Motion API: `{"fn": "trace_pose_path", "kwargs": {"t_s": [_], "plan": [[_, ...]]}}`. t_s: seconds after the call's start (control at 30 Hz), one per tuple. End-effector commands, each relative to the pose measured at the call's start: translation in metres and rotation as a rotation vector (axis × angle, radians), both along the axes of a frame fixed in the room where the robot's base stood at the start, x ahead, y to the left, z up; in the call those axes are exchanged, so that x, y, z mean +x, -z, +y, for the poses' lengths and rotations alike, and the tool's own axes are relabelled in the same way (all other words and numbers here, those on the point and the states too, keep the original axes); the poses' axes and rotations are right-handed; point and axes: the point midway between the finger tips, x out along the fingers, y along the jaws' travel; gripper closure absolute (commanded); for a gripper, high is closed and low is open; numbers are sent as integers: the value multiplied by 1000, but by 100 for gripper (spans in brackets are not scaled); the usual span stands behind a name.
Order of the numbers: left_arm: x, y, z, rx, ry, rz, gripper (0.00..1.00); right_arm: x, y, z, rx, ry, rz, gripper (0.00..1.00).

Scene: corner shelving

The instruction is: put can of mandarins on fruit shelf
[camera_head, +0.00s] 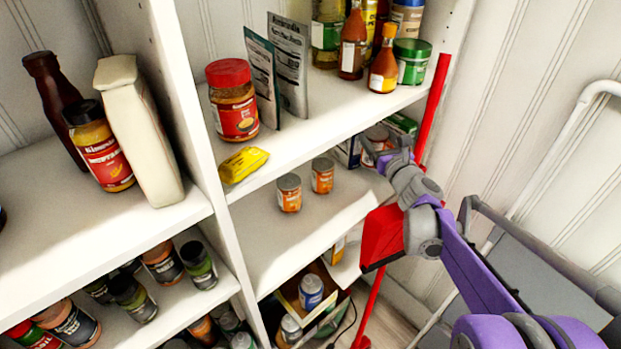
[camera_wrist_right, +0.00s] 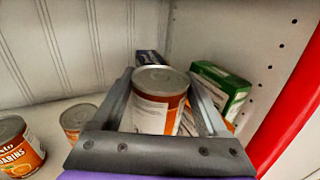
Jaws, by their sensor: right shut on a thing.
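My right gripper (camera_head: 386,158) reaches in from the right over the right end of the middle shelf (camera_head: 262,240). In the right wrist view its two fingers (camera_wrist_right: 163,82) are on either side of a can (camera_wrist_right: 157,108) with a grey lid and an orange-and-white label, and are shut on it. In the head view the held can (camera_head: 376,137) shows only partly behind the gripper. I cannot tell whether its base touches the shelf. Two similar orange cans stand on that shelf, one at left (camera_head: 289,193) and one (camera_head: 322,176) beside it. In the wrist view the nearer one (camera_wrist_right: 20,148) reads "mandarins". My left gripper is out of view.
Green (camera_wrist_right: 220,90) and dark boxes stand behind the held can, by the shelf's side wall. A red pole (camera_head: 434,105) runs along the shelf's right edge. The upper shelf holds a red-lidded jar (camera_head: 232,101), packets and bottles. The middle shelf's front is clear.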

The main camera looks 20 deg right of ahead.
Motion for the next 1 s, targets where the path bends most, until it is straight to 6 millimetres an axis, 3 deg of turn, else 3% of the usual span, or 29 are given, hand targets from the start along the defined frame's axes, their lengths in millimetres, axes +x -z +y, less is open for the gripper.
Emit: {"fn": "trace_pose_path", "kwargs": {"t_s": [0.3,0.47,0.7,1.0], "plan": [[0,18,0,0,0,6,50,0,53,-1,2,3,0,100],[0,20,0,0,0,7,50,0,64,-1,1,2,-1,100],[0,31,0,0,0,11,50,0,96,-1,1,2,0,100],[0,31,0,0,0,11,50,-1,98,-1,1,2,-1,100]]}}
